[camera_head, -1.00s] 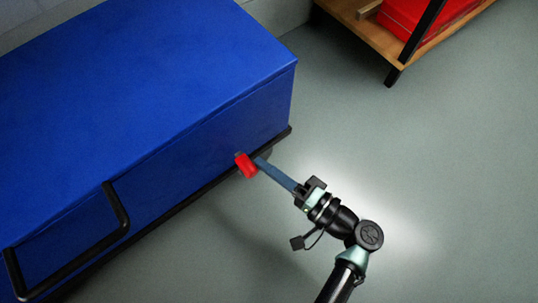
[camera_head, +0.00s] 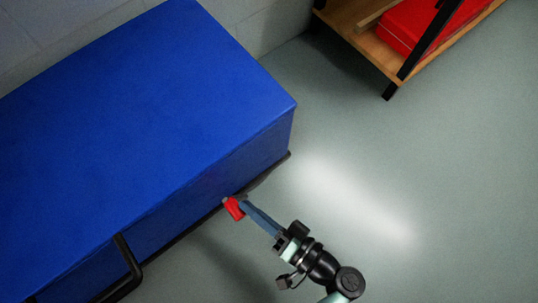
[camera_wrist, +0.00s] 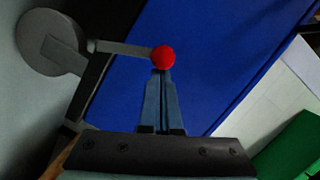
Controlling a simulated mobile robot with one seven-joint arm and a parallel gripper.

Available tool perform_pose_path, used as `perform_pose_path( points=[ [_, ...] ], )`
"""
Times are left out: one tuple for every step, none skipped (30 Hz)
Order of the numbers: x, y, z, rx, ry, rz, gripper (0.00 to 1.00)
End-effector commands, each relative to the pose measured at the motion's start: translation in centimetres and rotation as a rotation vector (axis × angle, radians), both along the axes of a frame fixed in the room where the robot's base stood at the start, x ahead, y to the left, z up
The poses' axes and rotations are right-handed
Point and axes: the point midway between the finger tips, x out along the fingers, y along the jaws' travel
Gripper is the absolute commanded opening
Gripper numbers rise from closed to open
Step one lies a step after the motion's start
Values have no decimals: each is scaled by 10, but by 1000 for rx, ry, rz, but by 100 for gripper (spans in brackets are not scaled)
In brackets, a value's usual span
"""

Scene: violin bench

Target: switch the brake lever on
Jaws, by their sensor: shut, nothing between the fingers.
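The brake lever shows in the wrist view as a thin grey arm (camera_wrist: 118,48) that runs from a round grey disc (camera_wrist: 48,44) to a red knob (camera_wrist: 163,58). In the head view the red end of the lever (camera_head: 234,208) shows at the lower front side of the blue box. My gripper (camera_head: 246,206) is shut, with nothing between its fingers. Its fingertips, also in the wrist view (camera_wrist: 161,74), are right at the red knob. I cannot tell whether they touch it.
The large blue box (camera_head: 150,110) with a black handle bar (camera_head: 127,258) fills the left of the head view. A wooden shelf (camera_head: 360,40) with a red case (camera_head: 410,25) stands at the top right. The grey floor to the right is clear.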

Motion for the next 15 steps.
perform_pose_path(
  points=[
    [-5,5,1,-34,-23,4,0],
    [-7,8,0,-58,-40,4,0],
    [-9,10,0,-89,-62,4,0],
    [-10,12,-1,-112,-79,4,0],
    [-12,15,-2,-134,-96,4,0],
    [-13,17,-3,-165,-119,5,0],
    [-15,19,-5,-188,-135,5,0],
    [-17,21,-6,-211,-152,4,0],
    [-18,23,-7,-242,-174,4,0],
    [-20,25,-9,-264,-190,5,0],
    [-21,27,-10,-286,-206,4,0],
    [-22,29,-11,-315,-227,4,0],
    [-23,31,-13,-323,-233,4,0],
    [-24,32,-14,-320,-231,4,0],
    [-26,34,-16,-319,-230,4,0]
  ],
)
